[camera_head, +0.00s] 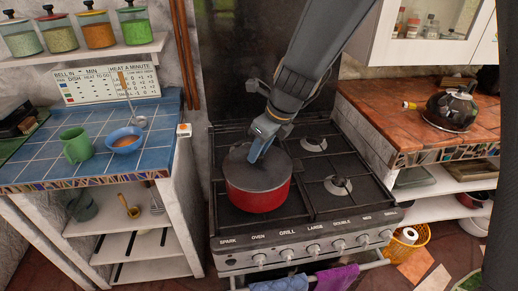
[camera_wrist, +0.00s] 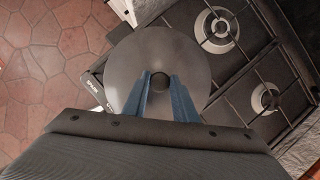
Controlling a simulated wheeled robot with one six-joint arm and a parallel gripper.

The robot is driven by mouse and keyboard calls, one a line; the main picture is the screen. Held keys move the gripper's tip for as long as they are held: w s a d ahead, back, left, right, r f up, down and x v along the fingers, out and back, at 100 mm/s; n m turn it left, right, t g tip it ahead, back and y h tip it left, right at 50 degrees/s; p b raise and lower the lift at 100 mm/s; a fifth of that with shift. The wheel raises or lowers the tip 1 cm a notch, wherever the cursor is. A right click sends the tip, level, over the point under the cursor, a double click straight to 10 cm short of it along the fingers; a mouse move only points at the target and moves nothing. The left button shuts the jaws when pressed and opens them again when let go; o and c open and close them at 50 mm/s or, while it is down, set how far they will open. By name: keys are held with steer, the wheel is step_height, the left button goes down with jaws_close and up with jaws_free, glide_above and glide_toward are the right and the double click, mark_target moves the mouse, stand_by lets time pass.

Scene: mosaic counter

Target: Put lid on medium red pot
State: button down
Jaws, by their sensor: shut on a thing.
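The medium red pot (camera_head: 258,201) stands on the front left part of the stove. A dark grey round lid (camera_head: 277,176) lies over the pot's top in the head view. In the wrist view the lid (camera_wrist: 190,52) is a grey disc with a dark knob (camera_wrist: 160,81) at its middle. My gripper (camera_head: 255,156) is above the lid, its blue fingers (camera_wrist: 160,88) shut on the knob. The lid looks roughly in line with the pot's rim, but I cannot tell whether it rests fully on it. The wrist view hides the pot under the lid.
The stove (camera_head: 328,225) has bare burners at the right. A blue-tiled counter (camera_head: 40,170) at the left holds a green mug (camera_head: 76,146) and a blue bowl (camera_head: 124,141). A black kettle (camera_head: 452,109) stands on the right counter. Towels (camera_head: 337,278) hang on the front rail.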

stand_by(0.3)
steer(key=c, duration=0.9)
jaws_free()
steer(key=shift+r+p, duration=3.55)
steer(key=shift+p, duration=0.75)
steer(key=shift+f, duration=0.1)
steer(key=s+d+f+n+h+b, duration=0.1)
steer(key=s+d+f+n+b, duration=0.1)
steer(key=d+n, duration=0.6)
steer(key=s+d+f+n+h+b, duration=0.1)
steer(key=s+d+f+n+b, duration=0.2)
steer(key=s+d+n, duration=0.4)
steer(key=s+d+f+n+g+h+b, duration=0.1)
steer(key=s+d+f+n+b, duration=0.2)
steer(key=d+n, duration=0.6)
steer(key=shift+s+d+f+n+h+b, duration=0.1)
steer(key=shift+s+n+h+b, duration=0.25)
steer(key=shift+s+b, duration=0.65)
